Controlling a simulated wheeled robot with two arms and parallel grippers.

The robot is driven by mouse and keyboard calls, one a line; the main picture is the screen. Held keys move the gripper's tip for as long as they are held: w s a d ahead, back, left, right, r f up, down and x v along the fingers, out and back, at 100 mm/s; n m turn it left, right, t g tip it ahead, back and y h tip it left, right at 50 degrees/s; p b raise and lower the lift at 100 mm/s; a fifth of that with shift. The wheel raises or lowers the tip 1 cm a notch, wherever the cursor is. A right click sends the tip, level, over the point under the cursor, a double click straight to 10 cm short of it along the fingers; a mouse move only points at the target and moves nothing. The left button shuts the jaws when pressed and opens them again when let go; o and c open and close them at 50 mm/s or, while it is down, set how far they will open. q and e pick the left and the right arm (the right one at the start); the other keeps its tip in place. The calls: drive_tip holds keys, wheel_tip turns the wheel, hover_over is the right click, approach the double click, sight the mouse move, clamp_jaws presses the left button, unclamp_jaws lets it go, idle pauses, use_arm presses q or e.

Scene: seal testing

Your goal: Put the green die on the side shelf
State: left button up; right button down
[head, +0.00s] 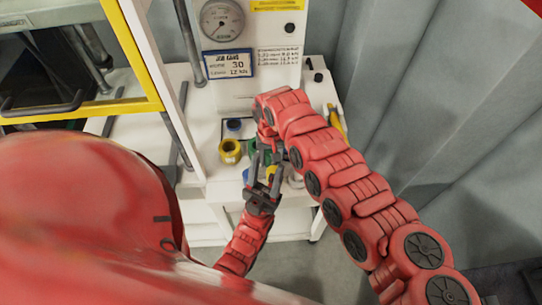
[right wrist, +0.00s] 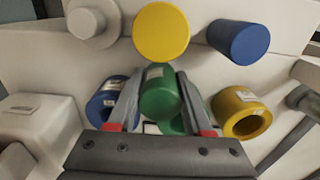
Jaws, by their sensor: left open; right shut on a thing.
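The green die (right wrist: 160,97), a solid green cylinder, is between the fingers of my right gripper (right wrist: 160,108) in the right wrist view. The gripper is shut on it. A green ring (right wrist: 177,126) shows partly behind the die; I cannot tell whether they touch. In the head view my right gripper (head: 268,142) is over the white bench, its grip largely hidden by the arm. My left gripper (head: 265,168) is open and empty, just in front of it. A white side surface (head: 322,92) stands right of the gauge panel; I cannot tell if it is the side shelf.
A blue ring (right wrist: 108,97) and a yellow ring (right wrist: 243,113) lie on either side of the green ring. A yellow cylinder (right wrist: 162,32), a blue cylinder (right wrist: 238,41) and a grey cylinder (right wrist: 88,22) stand close by. A yellow-framed machine (head: 80,108) is at the left, a grey wall (head: 430,90) at the right.

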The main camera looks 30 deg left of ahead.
drive_tip(key=shift+f, duration=0.55)
drive_tip(key=shift+f, duration=0.1)
drive_tip(key=shift+c, duration=1.6)
unclamp_jaws()
